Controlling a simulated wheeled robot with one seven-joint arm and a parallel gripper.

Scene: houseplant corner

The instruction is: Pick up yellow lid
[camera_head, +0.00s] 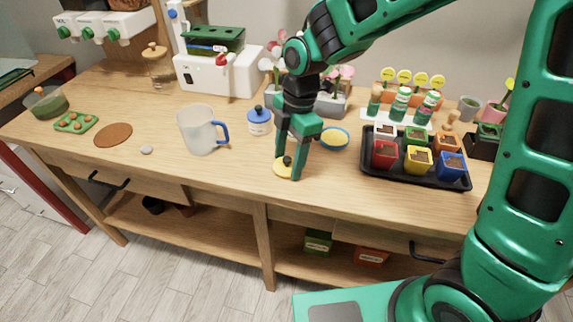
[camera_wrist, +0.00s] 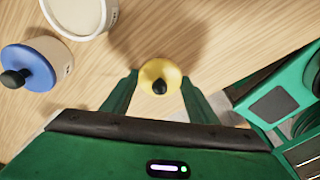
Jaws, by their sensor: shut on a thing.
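The yellow lid (camera_head: 284,170) is a small round disc with a dark knob. It is at the middle of the wooden table, near the front edge, in the head view. In the wrist view the yellow lid (camera_wrist: 160,77) is between the two green fingers. My gripper (camera_head: 288,171) points down and is shut on the lid; in the wrist view the gripper (camera_wrist: 160,84) has a finger on each side of it. Whether the lid touches the table or is slightly raised is hard to tell.
A white jar with a blue lid (camera_head: 259,121) stands behind and left of my gripper. A frosted mug (camera_head: 201,130) is further left. A blue-rimmed yellow dish (camera_head: 334,139) and a black tray (camera_head: 372,172) of coloured pots are to the right.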

